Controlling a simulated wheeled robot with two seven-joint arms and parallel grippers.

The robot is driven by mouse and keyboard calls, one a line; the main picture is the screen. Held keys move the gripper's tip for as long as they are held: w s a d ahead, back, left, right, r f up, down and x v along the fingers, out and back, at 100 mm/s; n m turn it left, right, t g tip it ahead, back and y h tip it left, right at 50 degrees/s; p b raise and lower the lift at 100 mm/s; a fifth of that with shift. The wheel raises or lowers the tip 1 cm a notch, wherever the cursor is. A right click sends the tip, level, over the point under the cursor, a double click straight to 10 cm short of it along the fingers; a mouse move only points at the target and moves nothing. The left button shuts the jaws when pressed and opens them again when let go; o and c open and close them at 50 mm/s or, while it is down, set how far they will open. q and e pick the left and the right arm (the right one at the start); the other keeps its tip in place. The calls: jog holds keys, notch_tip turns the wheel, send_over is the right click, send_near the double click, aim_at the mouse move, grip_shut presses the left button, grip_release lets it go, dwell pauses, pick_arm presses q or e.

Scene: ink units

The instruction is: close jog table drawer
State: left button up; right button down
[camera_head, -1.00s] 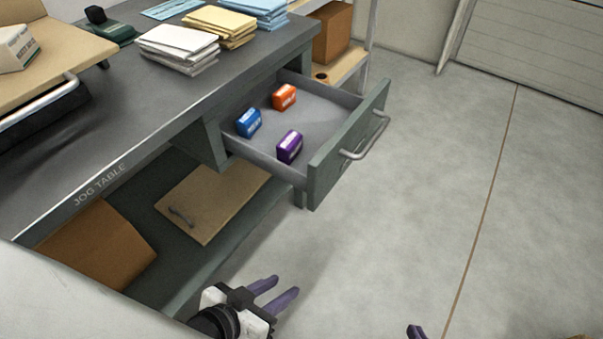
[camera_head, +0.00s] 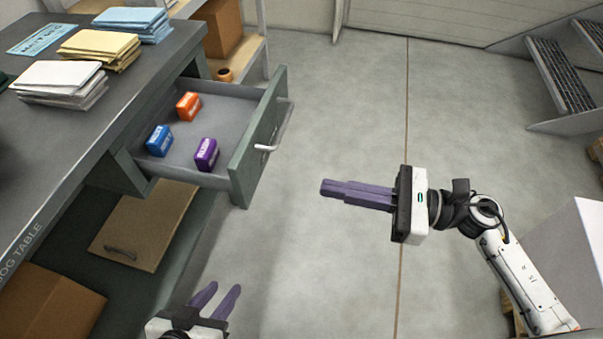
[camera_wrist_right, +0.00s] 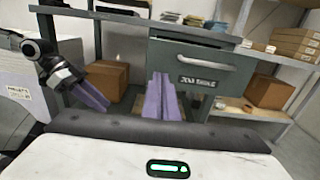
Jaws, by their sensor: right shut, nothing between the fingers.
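The jog table drawer (camera_head: 248,150) is pulled out from the grey jog table (camera_head: 75,135), with its silver handle on the front panel. Inside lie an orange box (camera_head: 188,106), a blue box (camera_head: 159,140) and a purple box (camera_head: 206,154). My right gripper (camera_head: 324,188) is shut and empty, apart from the drawer front and to its right, pointing at it. The right wrist view shows the drawer front (camera_wrist_right: 185,72) and handle beyond the shut fingers. My left gripper (camera_head: 222,296) is open and empty, below the drawer near the picture's bottom edge.
Paper stacks (camera_head: 100,48) lie on the table top. A brown carton (camera_head: 45,300) and a wooden panel (camera_head: 145,225) are on the shelf below. A shelf with a carton (camera_head: 220,28) stands behind the drawer. Floor right of the drawer is clear; metal steps (camera_head: 560,75) stand far right.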

aim_at(247, 172)
pick_arm(q)
jog(key=shift+s+a, duration=0.1)
pick_arm(e)
jog(key=x, duration=1.3)
jog(key=shift+a, duration=0.1)
